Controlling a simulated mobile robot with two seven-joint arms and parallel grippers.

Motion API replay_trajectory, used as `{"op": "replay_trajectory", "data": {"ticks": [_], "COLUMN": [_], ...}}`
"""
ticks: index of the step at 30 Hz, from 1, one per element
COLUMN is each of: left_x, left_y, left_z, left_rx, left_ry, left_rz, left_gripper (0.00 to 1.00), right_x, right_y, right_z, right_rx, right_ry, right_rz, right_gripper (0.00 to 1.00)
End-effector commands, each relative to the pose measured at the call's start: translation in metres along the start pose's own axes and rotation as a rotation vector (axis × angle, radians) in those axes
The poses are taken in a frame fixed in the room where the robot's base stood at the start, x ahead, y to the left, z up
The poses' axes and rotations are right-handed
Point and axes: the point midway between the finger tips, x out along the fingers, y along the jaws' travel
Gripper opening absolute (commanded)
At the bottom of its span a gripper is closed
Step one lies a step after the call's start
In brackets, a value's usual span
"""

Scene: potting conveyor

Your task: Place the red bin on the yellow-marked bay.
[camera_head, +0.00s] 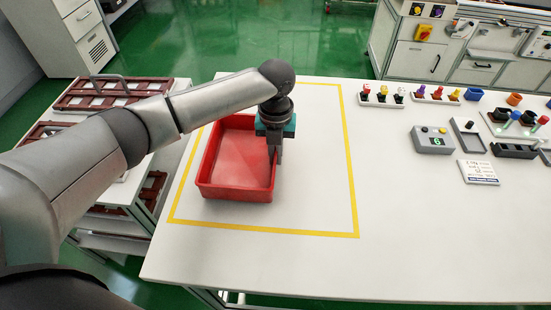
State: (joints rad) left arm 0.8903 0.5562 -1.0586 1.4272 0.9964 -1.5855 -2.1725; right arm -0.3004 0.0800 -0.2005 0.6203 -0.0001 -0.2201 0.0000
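The red bin (236,192) is an open, shallow, empty box at the left of the white table. It lies inside the yellow outline of the marked bay (352,190), close to its left line. It looks level; I cannot tell whether its base touches the table. My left gripper (275,160) points down at the bin's right wall, with its dark fingers at the rim. The fingers look close together, but whether they are clamped on the wall is not clear. My arm and wrist hide part of the bin's far side. My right gripper is not in view.
The bay's right part is bare, as is the table's front. Small coloured parts in holders (382,97), a grey control box (432,140) and a white sign (478,172) stand to the right. A rack with brown trays (125,92) adjoins the left.

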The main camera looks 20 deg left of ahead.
Motion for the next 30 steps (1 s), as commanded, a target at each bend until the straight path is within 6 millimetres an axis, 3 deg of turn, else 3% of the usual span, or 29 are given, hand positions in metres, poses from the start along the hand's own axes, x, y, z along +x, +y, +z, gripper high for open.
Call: {"op": "replay_trajectory", "data": {"ticks": [3,13,21,30], "left_x": [0.0136,0.0155,0.0155,0.0132], "left_y": [-0.0002,0.0001,0.0001,0.0000], "left_z": [0.0001,0.0003,0.0002,0.0004], "left_rx": [0.000,-0.001,-0.001,0.000], "left_ry": [-0.001,-0.001,-0.001,-0.002], "left_rz": [0.000,0.000,0.000,0.000], "left_gripper": [0.00,0.00,0.33,0.35], "right_x": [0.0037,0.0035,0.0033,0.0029], "right_y": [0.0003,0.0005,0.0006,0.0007], "right_z": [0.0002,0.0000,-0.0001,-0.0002], "right_rx": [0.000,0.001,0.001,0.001], "right_ry": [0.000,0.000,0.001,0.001], "right_rz": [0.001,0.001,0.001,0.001], "right_gripper": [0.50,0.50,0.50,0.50]}}
